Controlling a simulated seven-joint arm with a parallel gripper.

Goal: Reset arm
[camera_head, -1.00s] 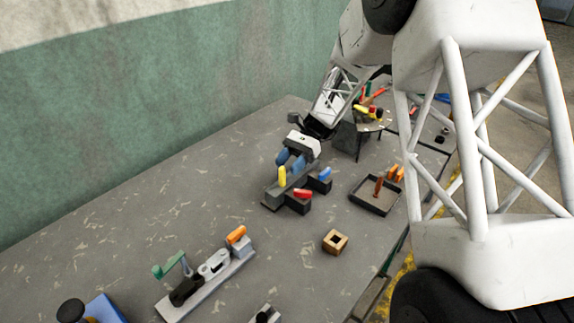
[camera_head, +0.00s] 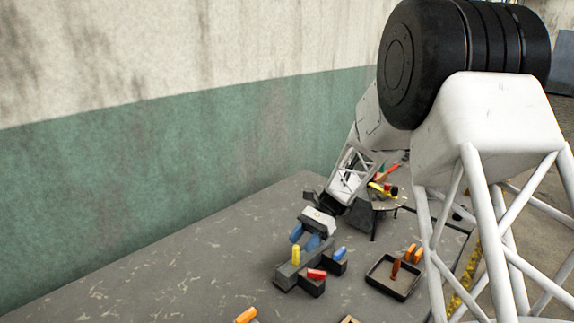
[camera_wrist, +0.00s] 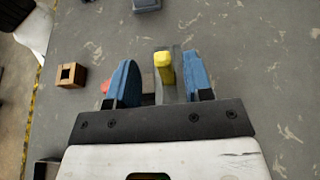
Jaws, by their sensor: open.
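My gripper (camera_head: 305,240) is over the dark grey block fixture (camera_head: 287,275) on the table, its two blue fingers apart. In the wrist view my gripper (camera_wrist: 161,84) has a yellow peg (camera_wrist: 164,68) showing between and beyond its fingers. In the head view the yellow peg (camera_head: 296,255) stands upright in the fixture, with a red piece (camera_head: 317,274) and a blue piece (camera_head: 340,253) on the fixture's other blocks.
A wooden block with a square hole (camera_wrist: 71,75) is on the table. The left table area is bare.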

